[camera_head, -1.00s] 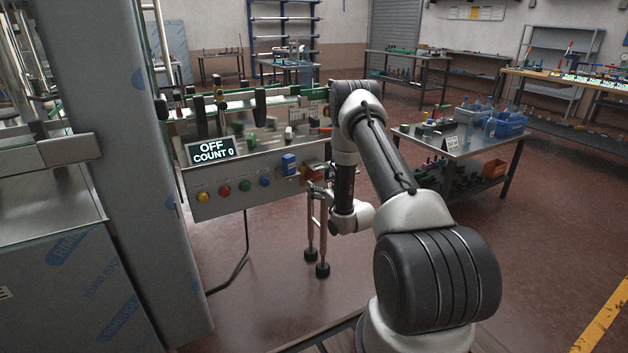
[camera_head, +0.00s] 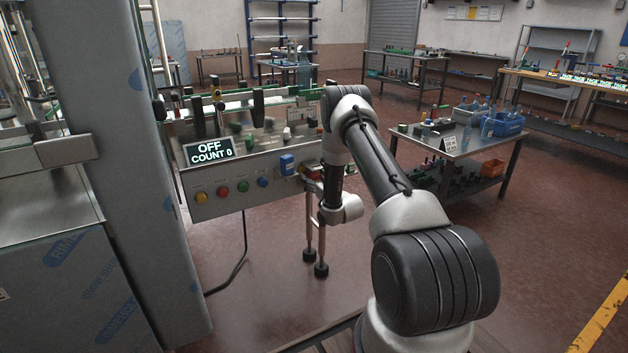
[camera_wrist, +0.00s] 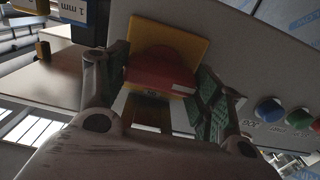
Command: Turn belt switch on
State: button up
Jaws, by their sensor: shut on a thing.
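The belt switch is a red block-like handle (camera_wrist: 160,70) on a yellow plate (camera_wrist: 182,40), seen from close up in the wrist view. In the head view the red handle (camera_head: 315,172) is partly hidden by my arm at the right part of the control panel (camera_head: 225,203). My gripper (camera_wrist: 161,84) has its green-padded fingers on either side of the red handle and is shut on it. The display (camera_head: 209,151) on the panel reads OFF, COUNT 0.
Yellow, red, green and blue buttons (camera_head: 263,182) sit left of the switch, with a blue box (camera_head: 287,164) close beside it. The conveyor's metal legs (camera_head: 309,225) stand below. A side table (camera_head: 462,146) stands to the right, with open floor in front.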

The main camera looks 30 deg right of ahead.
jog(key=shift+m, duration=2.9)
jog(key=o, duration=1)
jog(key=shift+o, duration=0.2)
jog(key=s, duration=1.2)
jog(key=shift+d, duration=0.25)
jog(key=shift+c, duration=0.3)
